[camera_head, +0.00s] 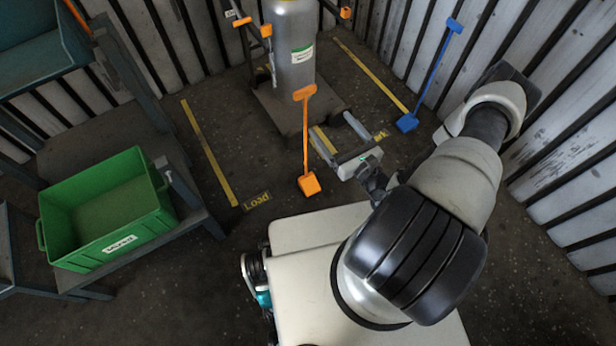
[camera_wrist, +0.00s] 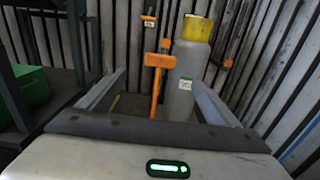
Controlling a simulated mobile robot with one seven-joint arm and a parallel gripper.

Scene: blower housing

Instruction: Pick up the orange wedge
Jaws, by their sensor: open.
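The orange wedge (camera_head: 309,184) is a small block on the floor with a thin upright pole and a crosspiece handle (camera_head: 304,92) at its top. It stands in front of the grey cylinder. In the wrist view its handle (camera_wrist: 159,60) and upper pole appear between my fingers, beyond the tips; its block is hidden there. My gripper (camera_head: 336,128) is open and empty, just right of the pole in the head view. Its two fingers also frame the wrist view (camera_wrist: 160,78).
A blue wedge (camera_head: 407,122) with a pole stands at right by the ribbed wall. A green crate (camera_head: 105,205) sits on a shelf at left. Yellow floor lines flank the cylinder.

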